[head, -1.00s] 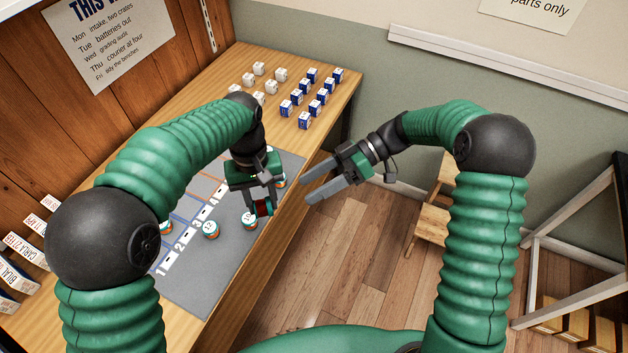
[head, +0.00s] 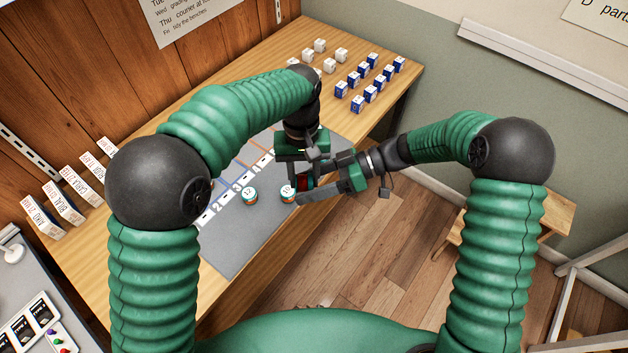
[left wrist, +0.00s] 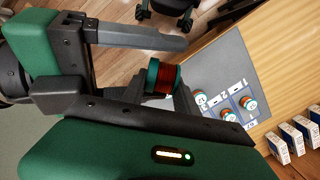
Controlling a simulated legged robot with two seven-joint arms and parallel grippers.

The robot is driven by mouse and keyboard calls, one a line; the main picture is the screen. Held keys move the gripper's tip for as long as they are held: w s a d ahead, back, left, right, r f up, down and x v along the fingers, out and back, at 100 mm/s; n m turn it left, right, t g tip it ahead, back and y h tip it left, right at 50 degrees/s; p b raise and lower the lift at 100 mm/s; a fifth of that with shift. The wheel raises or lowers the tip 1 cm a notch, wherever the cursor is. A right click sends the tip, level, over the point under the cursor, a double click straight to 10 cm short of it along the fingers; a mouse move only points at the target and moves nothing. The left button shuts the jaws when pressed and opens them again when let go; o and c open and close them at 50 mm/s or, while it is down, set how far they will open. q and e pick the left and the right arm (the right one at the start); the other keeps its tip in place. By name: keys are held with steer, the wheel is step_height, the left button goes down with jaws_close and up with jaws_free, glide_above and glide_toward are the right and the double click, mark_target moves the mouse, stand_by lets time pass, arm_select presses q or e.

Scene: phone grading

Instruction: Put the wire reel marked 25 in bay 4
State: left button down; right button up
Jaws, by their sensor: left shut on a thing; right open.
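My left gripper (head: 302,184) is shut on a wire reel (left wrist: 163,79) with dark red wire and teal flanges, held above the mat. The reel's number cannot be read. My right gripper (head: 323,184) is open beside it; in the left wrist view its two dark fingers lie on either side of the reel. The grey mat (head: 226,255) has a white strip of bay numbers (head: 237,188); bay 4 is partly hidden by my left arm.
Several white boxes (head: 341,55) and blue boxes (head: 357,104) stand at the bench's far end. Upright labelled boxes (head: 68,206) line the wall side. My two grippers are very close together over the bench's right edge.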

steer(key=shift+s, duration=0.1)
steer(key=c, duration=1.3)
steer(key=o, duration=1.3)
steer(key=shift+d, duration=0.1)
